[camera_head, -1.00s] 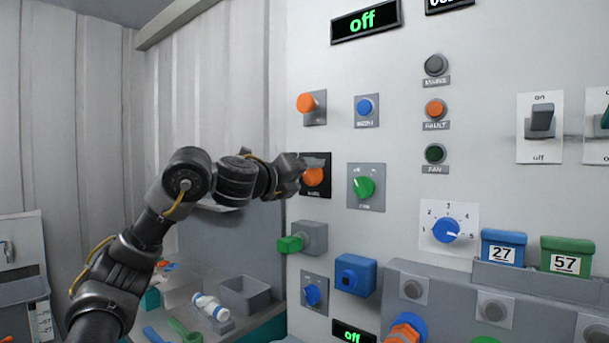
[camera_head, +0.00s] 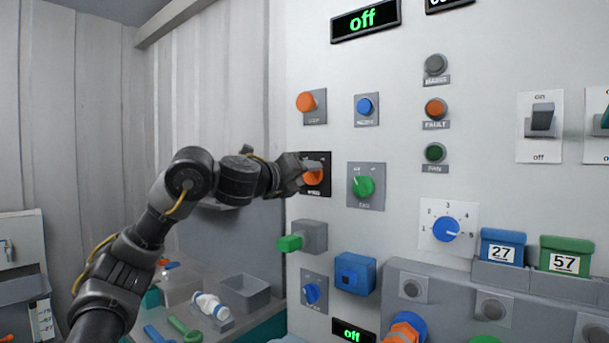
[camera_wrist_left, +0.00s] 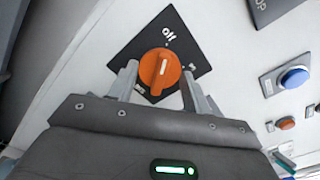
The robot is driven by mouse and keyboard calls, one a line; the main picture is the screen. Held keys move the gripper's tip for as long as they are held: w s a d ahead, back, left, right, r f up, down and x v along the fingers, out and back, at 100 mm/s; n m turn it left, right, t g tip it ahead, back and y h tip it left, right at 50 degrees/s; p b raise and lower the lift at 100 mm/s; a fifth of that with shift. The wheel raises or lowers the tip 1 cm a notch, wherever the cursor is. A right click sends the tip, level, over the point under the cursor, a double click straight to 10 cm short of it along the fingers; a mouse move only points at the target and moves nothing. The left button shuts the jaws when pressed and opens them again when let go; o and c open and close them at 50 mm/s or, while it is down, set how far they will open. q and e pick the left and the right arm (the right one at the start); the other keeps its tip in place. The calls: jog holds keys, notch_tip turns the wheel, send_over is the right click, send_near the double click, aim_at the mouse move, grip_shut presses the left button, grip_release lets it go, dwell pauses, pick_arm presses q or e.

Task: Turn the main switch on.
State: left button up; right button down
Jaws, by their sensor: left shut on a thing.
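The main switch (camera_head: 314,179) is an orange rotary knob on a black square plate on the wall panel. In the left wrist view the knob (camera_wrist_left: 159,71) shows close up, its white mark pointing roughly towards the "off" label. My left gripper (camera_head: 308,172) is at the knob, with one finger on each side of it; the fingers (camera_wrist_left: 160,84) are closed on it. In the head view the fingers partly hide the knob and plate. The display (camera_head: 362,22) above reads "off" in green. My right gripper is not in view.
An orange button (camera_head: 306,102) is above the switch, and a green knob (camera_head: 364,187) is to its right. A grey box with a green handle (camera_head: 290,243) is just below. A grey bin (camera_head: 246,292) and loose parts lie on the bench at lower left.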

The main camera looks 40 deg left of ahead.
pick_arm(q)
jog(key=shift+m+p, duration=0.5)
jog(key=shift+m, duration=0.5)
jog(key=m+p, duration=0.1)
jog(key=m, duration=0.1)
jog(key=shift+m, duration=0.3)
jog(key=m+p, duration=0.1)
jog(key=m, duration=0.1)
jog(key=shift+m, duration=0.4)
jog(key=m+p, duration=0.1)
jog(key=m, duration=0.2)
jog(key=shift+m, duration=0.3)
jog(key=shift+m+p, duration=0.4)
jog(key=shift+m, duration=1.8)
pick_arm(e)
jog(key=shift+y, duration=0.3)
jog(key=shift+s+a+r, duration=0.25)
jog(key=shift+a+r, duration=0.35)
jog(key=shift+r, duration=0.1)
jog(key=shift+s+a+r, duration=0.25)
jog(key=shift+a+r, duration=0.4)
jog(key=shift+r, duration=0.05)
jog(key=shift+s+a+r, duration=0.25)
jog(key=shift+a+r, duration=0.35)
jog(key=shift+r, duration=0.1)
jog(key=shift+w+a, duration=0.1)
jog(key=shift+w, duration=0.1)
pick_arm(q)
jog(key=o, duration=1)
